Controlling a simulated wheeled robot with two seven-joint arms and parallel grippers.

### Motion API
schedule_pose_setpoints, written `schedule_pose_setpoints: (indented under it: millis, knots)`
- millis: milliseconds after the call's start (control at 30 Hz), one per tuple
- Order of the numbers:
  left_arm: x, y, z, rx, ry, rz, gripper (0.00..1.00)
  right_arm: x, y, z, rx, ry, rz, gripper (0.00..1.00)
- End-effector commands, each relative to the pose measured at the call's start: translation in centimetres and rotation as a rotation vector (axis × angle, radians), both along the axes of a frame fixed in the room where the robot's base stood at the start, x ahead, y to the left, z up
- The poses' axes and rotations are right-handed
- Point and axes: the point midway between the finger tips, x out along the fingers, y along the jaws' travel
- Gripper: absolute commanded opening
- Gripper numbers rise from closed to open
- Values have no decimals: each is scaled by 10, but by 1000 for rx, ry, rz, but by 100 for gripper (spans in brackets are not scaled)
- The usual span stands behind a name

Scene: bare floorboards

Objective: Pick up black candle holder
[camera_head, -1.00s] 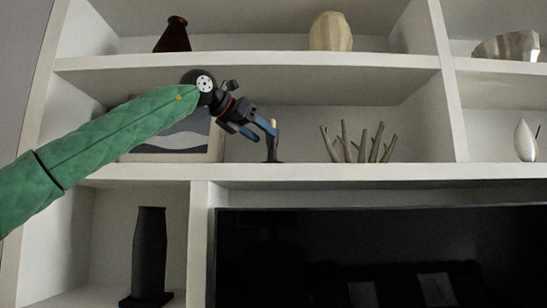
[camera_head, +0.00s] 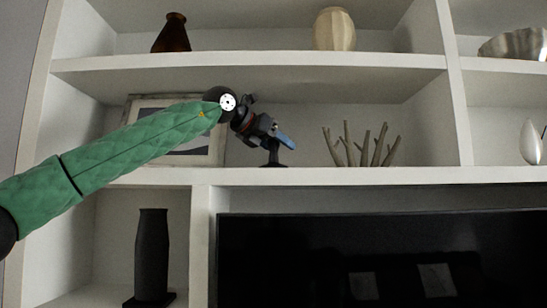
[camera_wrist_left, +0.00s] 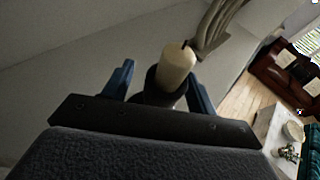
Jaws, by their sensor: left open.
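The black candle holder (camera_head: 273,159) stands upright on the middle shelf, its upper part hidden behind my left gripper (camera_head: 282,141) in the head view. In the left wrist view the holder (camera_wrist_left: 152,88) shows dark, with a cream candle (camera_wrist_left: 177,64) in it. My left gripper (camera_wrist_left: 163,88) is open there, with one blue finger on each side of the holder. I cannot tell whether either finger touches it. My right gripper is not in view.
A framed picture (camera_head: 133,112) leans behind my left arm. A branch-like ornament (camera_head: 361,148) stands to the right on the same shelf (camera_head: 330,175). A shelf board (camera_head: 330,62) runs above. A black television (camera_head: 320,245) and a tall dark vase (camera_head: 151,255) are below.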

Motion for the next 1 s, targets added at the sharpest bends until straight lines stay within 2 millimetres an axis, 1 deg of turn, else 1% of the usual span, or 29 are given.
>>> schedule_pose_setpoints:
  millis: [300, 333, 467, 500, 567, 600, 633, 1000]
  knots:
    - [2, -2, -2, 0, 0, 0, 58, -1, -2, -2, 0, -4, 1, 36]
    - [2, -2, -2, 0, 0, 0, 56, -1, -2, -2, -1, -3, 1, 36]
    - [2, -2, -2, 0, 0, 0, 30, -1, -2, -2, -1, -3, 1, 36]
    - [2, -2, -1, 0, 0, 0, 22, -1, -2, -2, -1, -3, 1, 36]
    - [2, -2, -1, 0, 0, 0, 10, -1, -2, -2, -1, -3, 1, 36]
    - [2, -2, -1, 0, 0, 0, 3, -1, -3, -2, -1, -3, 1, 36]
    - [2, -2, -1, 0, 0, 0, 0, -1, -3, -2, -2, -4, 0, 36]
    - [1, -2, 2, -2, -1, 0, 0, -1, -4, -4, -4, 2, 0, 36]
